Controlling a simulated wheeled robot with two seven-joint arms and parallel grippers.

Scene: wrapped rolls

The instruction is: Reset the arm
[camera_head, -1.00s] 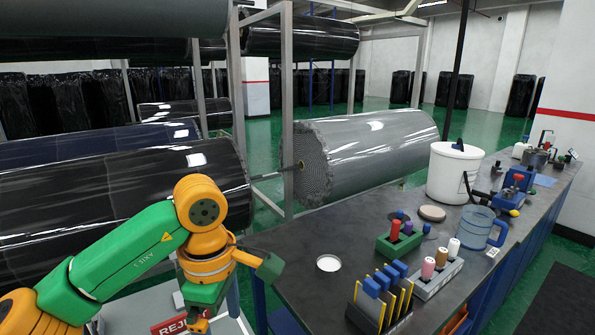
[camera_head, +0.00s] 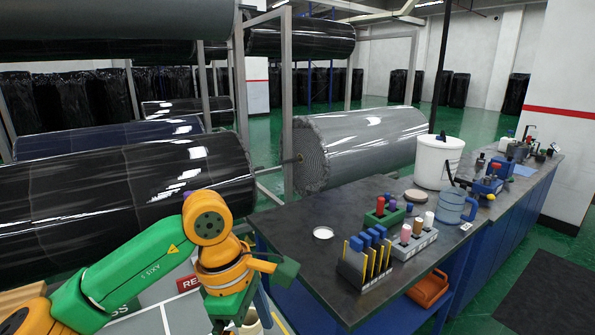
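My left arm (camera_head: 130,265), green and orange, comes in from the lower left. Its bent orange wrist stands in front of the near end of the dark workbench (camera_head: 290,225). The lower end of this arm points down to the bottom edge of the picture, and my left gripper's fingertips cannot be made out there. A cream-coloured round thing shows partly beside that end, and I cannot tell whether the arm touches it. My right arm and gripper are not in view.
The bench holds a white bucket (camera_head: 436,162), a blue jug (camera_head: 455,207), a grey holder with spools (camera_head: 414,243) and a blue-and-yellow tool rack (camera_head: 366,262). Large wrapped rolls (camera_head: 120,185) lie on racks at left. An orange bin (camera_head: 428,288) sits under the bench.

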